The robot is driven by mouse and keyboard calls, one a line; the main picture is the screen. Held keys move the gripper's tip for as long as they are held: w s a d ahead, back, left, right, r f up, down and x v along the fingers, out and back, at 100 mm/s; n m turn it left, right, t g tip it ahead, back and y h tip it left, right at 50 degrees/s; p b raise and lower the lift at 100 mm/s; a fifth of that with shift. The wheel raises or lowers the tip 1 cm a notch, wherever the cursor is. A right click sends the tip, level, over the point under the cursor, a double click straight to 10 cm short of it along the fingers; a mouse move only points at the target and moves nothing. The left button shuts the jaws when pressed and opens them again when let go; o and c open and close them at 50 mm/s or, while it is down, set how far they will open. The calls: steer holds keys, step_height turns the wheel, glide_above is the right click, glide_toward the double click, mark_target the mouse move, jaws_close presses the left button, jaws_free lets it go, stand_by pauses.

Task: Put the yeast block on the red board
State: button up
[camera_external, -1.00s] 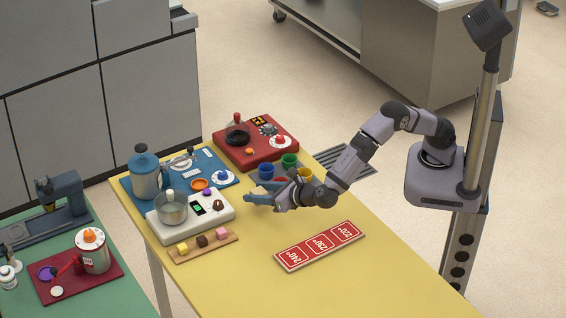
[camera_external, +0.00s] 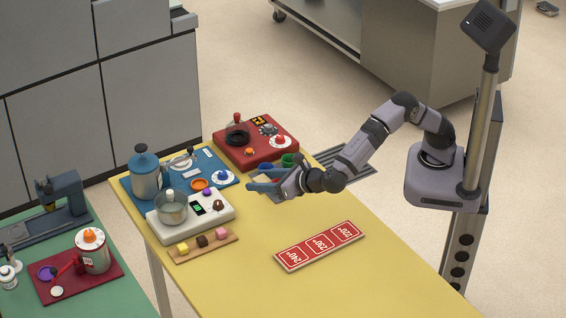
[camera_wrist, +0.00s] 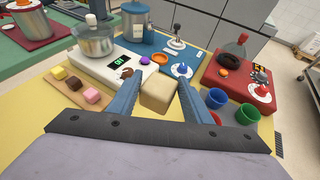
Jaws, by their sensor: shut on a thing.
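The yeast block, a pale beige block (camera_wrist: 158,92), sits between the blue fingers of my gripper (camera_wrist: 160,84) in the wrist view. My gripper is shut on it and holds it above the yellow table. In the external view, my gripper (camera_external: 262,180) is over the table, in front of the coloured cups.
A blue board (camera_external: 226,168) with a canister, a white scale (camera_external: 183,228) with a pot, and a wooden strip (camera_external: 193,250) with small cubes stand left. Cups (camera_wrist: 246,113) stand near the red board. A red numbered panel (camera_external: 320,246) lies in front, with bare table around it.

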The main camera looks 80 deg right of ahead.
steer(key=s+a+r+n+y, duration=0.2)
steer(key=s+a+r, duration=0.1)
steer(key=s+a, duration=0.45)
steer(key=n+y+p, duration=0.2)
glide_above(320, 244)
step_height(320, 244, down, 2)
steer(key=shift+t, duration=0.4)
steer(key=shift+a+f, duration=0.1)
steer(key=shift+f, duration=4.9)
steer(key=shift+f, duration=0.1)
steer(key=o, duration=0.7)
steer(key=shift+f, duration=0.1)
steer(key=shift+c, duration=0.2)
steer(key=o, duration=0.4)
steer(key=shift+o, duration=0.2)
